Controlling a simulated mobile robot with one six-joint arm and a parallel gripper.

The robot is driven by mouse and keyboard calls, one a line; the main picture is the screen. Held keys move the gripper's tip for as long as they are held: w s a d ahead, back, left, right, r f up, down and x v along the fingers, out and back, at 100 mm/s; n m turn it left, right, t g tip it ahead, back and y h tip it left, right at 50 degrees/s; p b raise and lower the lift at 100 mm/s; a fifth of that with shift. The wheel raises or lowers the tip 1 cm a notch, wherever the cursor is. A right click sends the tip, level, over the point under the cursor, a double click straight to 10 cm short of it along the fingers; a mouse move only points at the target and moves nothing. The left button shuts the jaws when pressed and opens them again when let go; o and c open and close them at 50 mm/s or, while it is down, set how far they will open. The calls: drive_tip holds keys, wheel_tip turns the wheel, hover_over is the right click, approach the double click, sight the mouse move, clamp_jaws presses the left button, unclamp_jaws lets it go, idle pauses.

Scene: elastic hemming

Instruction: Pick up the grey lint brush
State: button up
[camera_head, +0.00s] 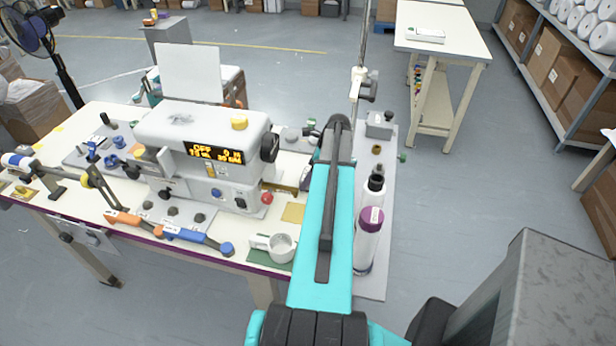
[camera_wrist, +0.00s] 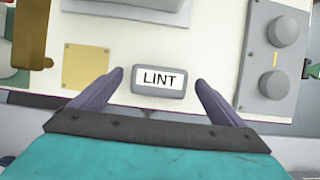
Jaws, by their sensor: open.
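The grey lint brush (camera_wrist: 158,93) lies on the pale table top near its front edge in the wrist view. It is a small rounded grey block with a white label reading LINT. My gripper (camera_wrist: 159,77) is open, with its two purple-grey fingers on either side of the brush. Gaps show between the brush and both fingers; I cannot tell how high the fingers are above the table. In the head view I cannot make out the brush or the fingers; my teal arm covers that part of the table.
In the wrist view, a tan square (camera_wrist: 86,67) lies left of the brush, and a grey block with round knobs (camera_wrist: 274,58) stands to the right. In the head view, the sewing machine (camera_head: 205,140) and a white mug (camera_head: 281,246) are left of my arm; a purple-capped bottle (camera_head: 368,240) is right.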

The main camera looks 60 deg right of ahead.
drive_tip(key=shift+p+x, duration=0.3)
drive_tip(key=shift+x, duration=0.7)
drive_tip(key=c, duration=1.1)
drive_tip(key=shift+c, duration=0.2)
drive_tip(key=shift+r, duration=0.1)
drive_tip(key=shift+c, duration=0.2)
drive_tip(key=shift+r+b, duration=1.75)
drive_tip(key=shift+r, duration=3.15)
drive_tip(key=o, duration=0.5)
drive_tip(key=c, duration=0.5)
